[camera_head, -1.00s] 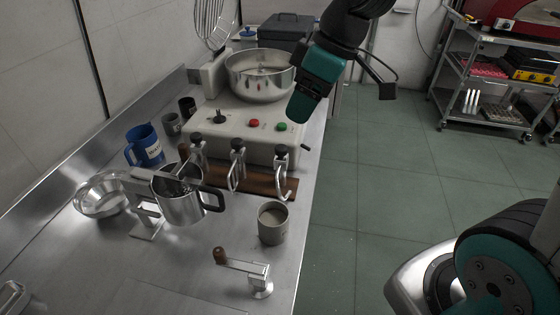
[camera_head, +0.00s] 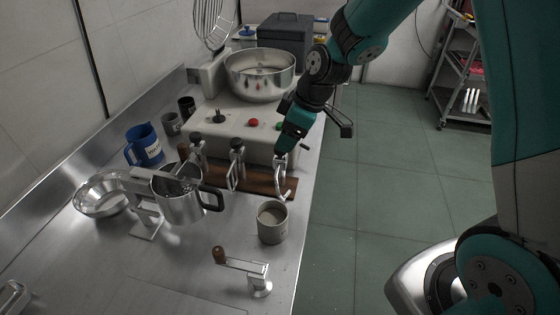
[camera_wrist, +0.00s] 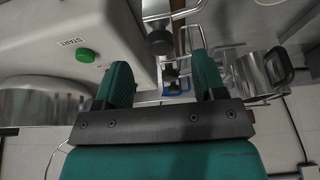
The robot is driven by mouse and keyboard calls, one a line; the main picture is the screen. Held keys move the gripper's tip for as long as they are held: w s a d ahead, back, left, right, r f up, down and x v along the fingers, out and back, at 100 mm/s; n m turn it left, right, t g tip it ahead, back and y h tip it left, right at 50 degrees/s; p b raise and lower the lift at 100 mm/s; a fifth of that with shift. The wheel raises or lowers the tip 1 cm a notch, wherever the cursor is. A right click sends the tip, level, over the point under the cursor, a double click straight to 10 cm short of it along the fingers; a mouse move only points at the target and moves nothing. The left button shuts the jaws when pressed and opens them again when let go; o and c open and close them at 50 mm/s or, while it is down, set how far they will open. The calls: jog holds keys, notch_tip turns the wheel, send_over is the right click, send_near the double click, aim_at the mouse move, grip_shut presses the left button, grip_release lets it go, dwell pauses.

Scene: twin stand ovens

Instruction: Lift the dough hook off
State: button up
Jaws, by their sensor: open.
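Three metal mixer attachments with dark knobs hang or stand in a row at a brown wooden rack (camera_head: 258,182). The rightmost, a curved metal piece that looks like the dough hook (camera_head: 280,178), is directly below my gripper (camera_head: 284,151). Its knob is hidden behind my gripper in the head view. In the wrist view my gripper (camera_wrist: 160,64) is open, with its two green fingers apart. A dark knob with bright metal (camera_wrist: 160,42) lies between and just beyond the fingertips. I cannot tell whether either finger touches it.
The mixer base (camera_head: 232,128) with its steel bowl (camera_head: 260,75) stands just behind the rack. The middle attachment (camera_head: 236,165) is close on the left. A grey cup (camera_head: 272,222) stands in front, near the counter's right edge. A steel jug (camera_head: 180,205) is at left.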

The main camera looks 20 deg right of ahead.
jog(key=x, duration=0.5)
jog(key=shift+p, duration=0.4)
jog(key=c, duration=1.1)
jog(key=shift+r, duration=0.15)
jog(key=shift+r+p, duration=1.8)
jog(key=shift+r, duration=10.6)
